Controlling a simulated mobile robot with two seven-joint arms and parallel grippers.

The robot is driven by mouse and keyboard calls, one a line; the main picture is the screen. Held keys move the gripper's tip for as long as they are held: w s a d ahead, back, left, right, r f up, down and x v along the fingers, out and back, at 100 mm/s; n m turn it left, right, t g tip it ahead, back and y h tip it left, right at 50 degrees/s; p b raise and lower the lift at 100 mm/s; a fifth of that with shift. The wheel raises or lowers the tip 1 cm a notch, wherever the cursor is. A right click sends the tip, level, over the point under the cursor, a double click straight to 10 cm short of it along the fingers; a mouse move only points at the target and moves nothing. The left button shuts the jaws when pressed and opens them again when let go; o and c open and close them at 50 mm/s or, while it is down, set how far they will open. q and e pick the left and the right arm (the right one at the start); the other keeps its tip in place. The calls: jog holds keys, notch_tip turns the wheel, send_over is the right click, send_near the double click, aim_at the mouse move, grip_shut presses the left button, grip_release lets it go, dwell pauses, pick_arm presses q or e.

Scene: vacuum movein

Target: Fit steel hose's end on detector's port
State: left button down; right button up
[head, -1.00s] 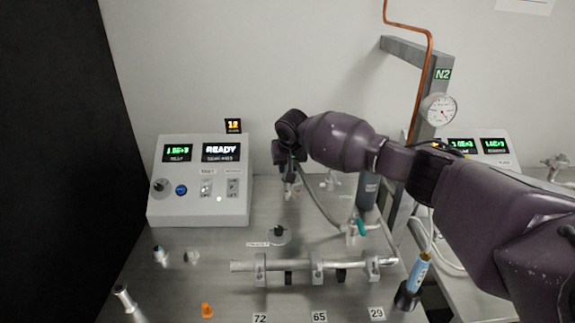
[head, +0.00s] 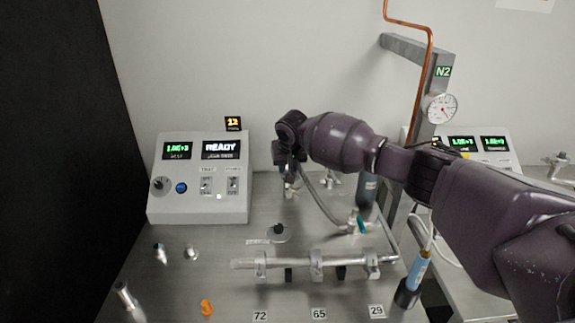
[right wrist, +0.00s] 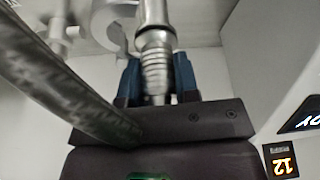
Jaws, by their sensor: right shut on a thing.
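My right gripper (head: 289,176) is in front of the back wall, just right of the detector box (head: 200,205), whose screen reads READY. In the right wrist view, its blue fingers (right wrist: 156,80) are shut on the steel hose's end (right wrist: 154,58), a ribbed metal fitting with a smooth collar. The braided steel hose (right wrist: 62,92) curves past the left of the gripper. In the head view, the hose (head: 322,205) droops right to a valve with a teal handle (head: 361,224). I cannot make out the detector's port for certain. My left gripper is not in view.
A metal pipe manifold (head: 300,263) on clamps lies across the front of the table. A blue cylinder in a black holder (head: 408,294) stands at right. An orange cap (head: 206,307) and small fittings (head: 191,252) lie at left. A grey post (head: 432,95) carries a gauge (head: 440,108).

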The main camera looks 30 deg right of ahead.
jog(key=o, duration=1)
jog(key=shift+o, duration=0.2)
jog(key=shift+r, duration=0.1)
jog(key=p+v, duration=0.1)
jog(key=v, duration=0.9)
jog(key=shift+s+r, duration=0.15)
jog(key=shift+r, duration=0.15)
jog(key=shift+a, duration=0.15)
